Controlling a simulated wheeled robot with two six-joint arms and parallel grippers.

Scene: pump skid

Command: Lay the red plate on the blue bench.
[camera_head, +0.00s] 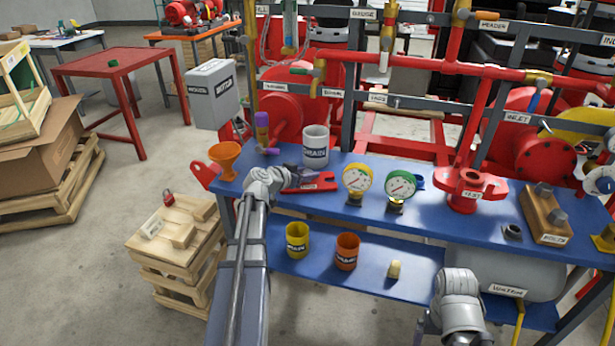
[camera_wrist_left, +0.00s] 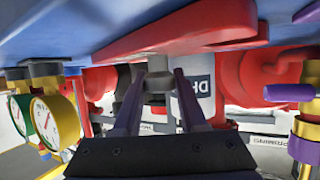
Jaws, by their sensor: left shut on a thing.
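The red plate (camera_head: 322,184) is at the left part of the blue bench (camera_head: 440,212), low over its top, in front of a grey labelled mug. My left gripper (camera_head: 297,176) is at the plate's left part. In the left wrist view, which is upside down, its two dark fingers (camera_wrist_left: 160,95) are shut on a short grey piece at the red plate (camera_wrist_left: 185,30). The blue bench top (camera_wrist_left: 60,25) is close beside the plate there; I cannot tell whether they touch. My right arm shows at the lower right, but its gripper is not visible.
The grey mug (camera_head: 315,147) stands behind the plate, a yellow gauge (camera_head: 357,179) and a green gauge (camera_head: 400,186) to its right. An orange funnel (camera_head: 225,158) is at the bench's left end. A red flange fitting (camera_head: 466,190) stands farther right. Red pipes run behind.

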